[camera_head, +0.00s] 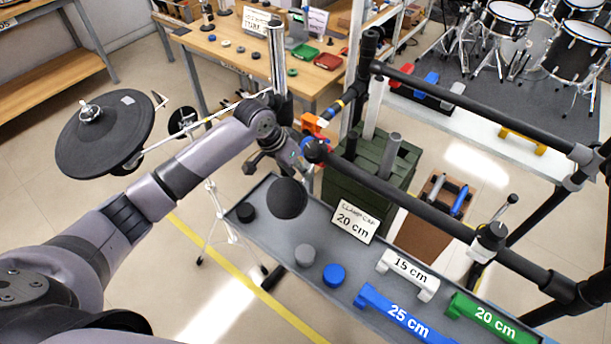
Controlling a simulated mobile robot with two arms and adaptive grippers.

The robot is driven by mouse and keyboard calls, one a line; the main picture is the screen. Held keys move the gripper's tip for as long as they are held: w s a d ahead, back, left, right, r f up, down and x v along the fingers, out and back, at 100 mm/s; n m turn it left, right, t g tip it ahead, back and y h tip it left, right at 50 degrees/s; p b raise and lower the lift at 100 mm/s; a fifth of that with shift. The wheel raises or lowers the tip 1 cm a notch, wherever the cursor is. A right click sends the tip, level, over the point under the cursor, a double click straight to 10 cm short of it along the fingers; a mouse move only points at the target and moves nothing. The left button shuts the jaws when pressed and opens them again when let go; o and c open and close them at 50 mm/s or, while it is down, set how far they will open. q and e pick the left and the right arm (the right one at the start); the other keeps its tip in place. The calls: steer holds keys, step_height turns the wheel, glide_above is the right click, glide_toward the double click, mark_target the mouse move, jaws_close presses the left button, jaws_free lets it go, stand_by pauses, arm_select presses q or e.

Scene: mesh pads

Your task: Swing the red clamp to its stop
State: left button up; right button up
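A small orange-red piece (313,124), which looks like the red clamp, sits near the rack's upright tube at upper centre. A blue piece shows just below it. How far the clamp is turned is too small to tell. My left arm reaches in from the lower left. My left gripper (279,160) is dark and lies just left of and below the red piece. Its fingers are small and partly hidden against the dark parts, so I cannot tell whether they touch anything. My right gripper is not in view.
A black rack tube (420,208) runs down to the right. A grey shelf (300,228) below holds knobs, a clamp-gap card (355,219) and labelled bars. A black pad (105,135) hangs at left. A green crate (361,185) stands behind the shelf.

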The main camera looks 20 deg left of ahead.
mark_target(303, 179)
arm_select(q)
steer(key=x, duration=0.5)
jaws_close()
stand_by(0.3)
stand_by(0.4)
